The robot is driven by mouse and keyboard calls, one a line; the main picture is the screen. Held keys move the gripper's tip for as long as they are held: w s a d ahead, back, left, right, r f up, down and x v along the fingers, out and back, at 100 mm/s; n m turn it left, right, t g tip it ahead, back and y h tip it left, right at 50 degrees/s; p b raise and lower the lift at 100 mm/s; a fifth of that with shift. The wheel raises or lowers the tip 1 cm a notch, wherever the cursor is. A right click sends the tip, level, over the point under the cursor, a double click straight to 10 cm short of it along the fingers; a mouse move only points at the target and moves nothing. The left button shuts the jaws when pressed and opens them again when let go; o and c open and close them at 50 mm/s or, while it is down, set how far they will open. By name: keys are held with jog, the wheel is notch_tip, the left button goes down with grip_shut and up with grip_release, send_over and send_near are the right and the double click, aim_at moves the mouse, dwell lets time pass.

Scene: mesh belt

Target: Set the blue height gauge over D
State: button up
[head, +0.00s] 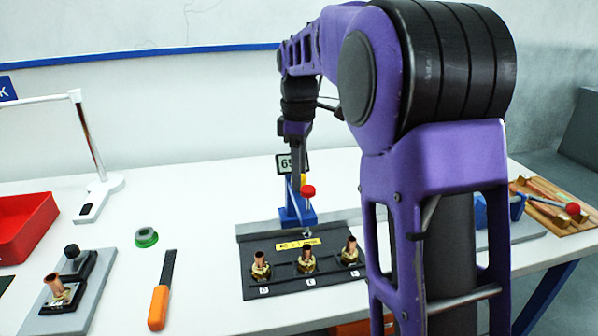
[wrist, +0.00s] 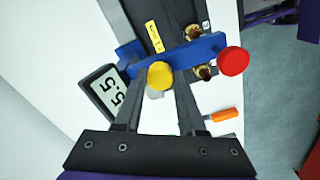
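The blue height gauge has a blue base (head: 297,216) at the back edge of the black fixture plate (head: 249,270), a display (head: 285,164) and a red knob (head: 308,191). In the wrist view its blue body (wrist: 198,52), yellow knob (wrist: 160,75), red knob (wrist: 232,61) and display (wrist: 103,92) show. My gripper (wrist: 162,78) has its fingers on either side of the yellow knob; I cannot tell whether they press on it. Three brass fittings with copper stubs stand in a row on the plate. The left one (head: 261,266) stands behind a label that seems to read D.
An orange-handled tool (head: 158,305) and a green ring (head: 146,237) lie left of the plate. A grey fixture board (head: 95,290) and a red bin (head: 28,222) stand further left. A wooden tray (head: 555,215) is at the far right. My arm hides the table right of the plate.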

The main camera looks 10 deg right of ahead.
grip_shut()
dwell(1.0)
